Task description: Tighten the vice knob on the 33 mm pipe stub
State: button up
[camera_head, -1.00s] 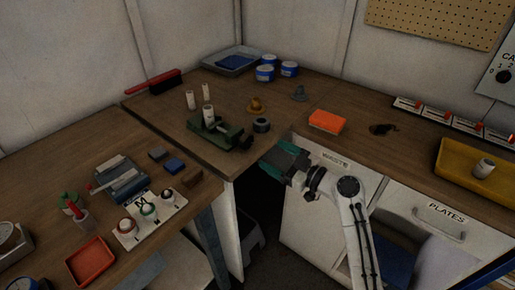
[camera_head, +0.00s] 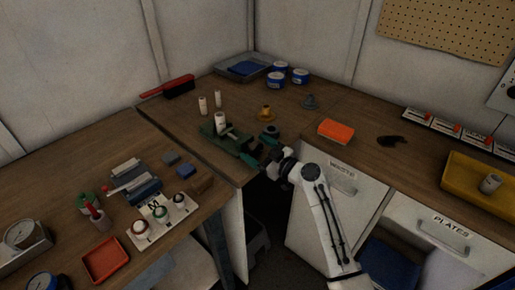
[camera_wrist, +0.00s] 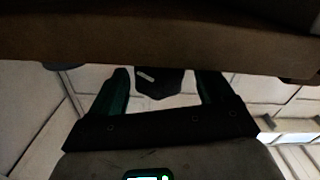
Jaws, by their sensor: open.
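The green vice (camera_head: 213,133) stands on the corner bench near its front edge. A pale pipe stub (camera_head: 221,122) stands upright in it. The vice's dark knob end points right toward my gripper (camera_head: 259,152) and is too small and dark to make out clearly. My gripper is open, its teal fingers at the bench's front edge close to that end of the vice. I cannot tell whether they touch the knob. In the wrist view my open gripper (camera_wrist: 162,75) faces the brown bench edge; a dark shape shows between the fingers, and the knob cannot be made out.
The bench edge (camera_wrist: 150,40) crosses the top of the wrist view. Two pale stubs (camera_head: 210,103) stand behind the vice. A dark ring-shaped part (camera_head: 270,131) and a yellow-brown part (camera_head: 267,112) lie right of it. An orange box (camera_head: 336,131) lies farther right.

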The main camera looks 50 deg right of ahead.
jog(key=c, duration=1)
jog(key=shift+m+b, duration=0.3)
jog(key=m+b, duration=0.1)
jog(key=m, duration=0.2)
jog(key=shift+d+m, duration=0.1)
jog(key=shift+m, duration=0.3)
jog(key=m, duration=0.5)
jog(key=shift+d+m+b, duration=0.1)
jog(key=shift+m+b, duration=0.25)
jog(key=shift+m, duration=0.05)
jog(key=shift+o, duration=0.2)
jog(key=shift+f, duration=0.1)
